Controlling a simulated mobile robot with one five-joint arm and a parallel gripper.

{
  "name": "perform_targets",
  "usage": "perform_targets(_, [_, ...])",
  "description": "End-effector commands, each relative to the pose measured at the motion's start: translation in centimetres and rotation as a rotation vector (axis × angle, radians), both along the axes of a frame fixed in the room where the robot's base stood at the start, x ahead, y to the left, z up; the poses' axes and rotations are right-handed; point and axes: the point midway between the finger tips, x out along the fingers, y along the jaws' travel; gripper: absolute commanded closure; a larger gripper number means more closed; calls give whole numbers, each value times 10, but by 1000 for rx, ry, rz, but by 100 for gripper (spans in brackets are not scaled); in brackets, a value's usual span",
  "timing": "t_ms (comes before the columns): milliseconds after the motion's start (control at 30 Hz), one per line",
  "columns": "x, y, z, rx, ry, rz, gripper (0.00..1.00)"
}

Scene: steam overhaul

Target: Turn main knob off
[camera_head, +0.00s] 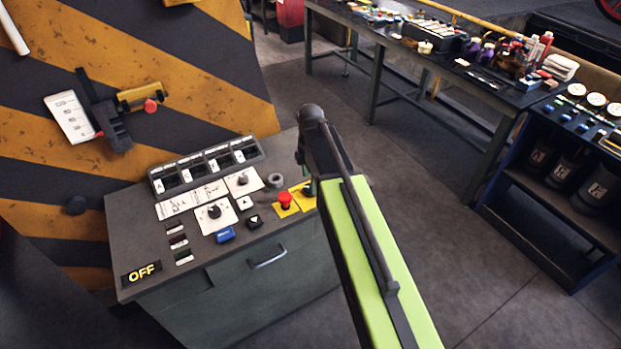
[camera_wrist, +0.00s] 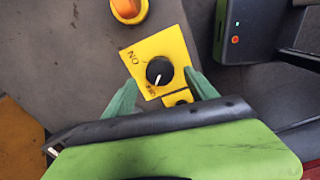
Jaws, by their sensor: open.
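In the wrist view, the main knob (camera_wrist: 159,71) is a round black dial with a white mark on a yellow plate (camera_wrist: 177,46) labelled ON and OFF. Its white mark points down the picture, towards the OFF label. My gripper (camera_wrist: 160,77) is open, with one green finger on each side of the plate's lower part. The knob lies between the fingertips; I cannot tell if they touch it. In the head view, the yellow plate (camera_head: 304,200) shows at the console's right edge, and my arm hides most of my gripper there.
The grey console (camera_head: 150,232) carries a red button (camera_head: 285,199), two white-plated dials, a blue switch (camera_head: 225,235) and an OFF sign (camera_head: 141,272). A striped wall stands behind it. A cluttered workbench (camera_head: 470,75) and a shelf unit stand at right, with clear floor between.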

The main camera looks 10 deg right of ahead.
Motion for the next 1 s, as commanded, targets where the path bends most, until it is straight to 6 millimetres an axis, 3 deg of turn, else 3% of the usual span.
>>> perform_targets(33, [0, 0, 22, 0, 0, 0, 34])
perform_targets(533, [1, 0, 130, -1, -1, 0, 34])
perform_targets(700, [1, 1, 143, -1, -1, 1, 34])
perform_targets(1000, [1, 1, 141, -1, -1, 1, 34])
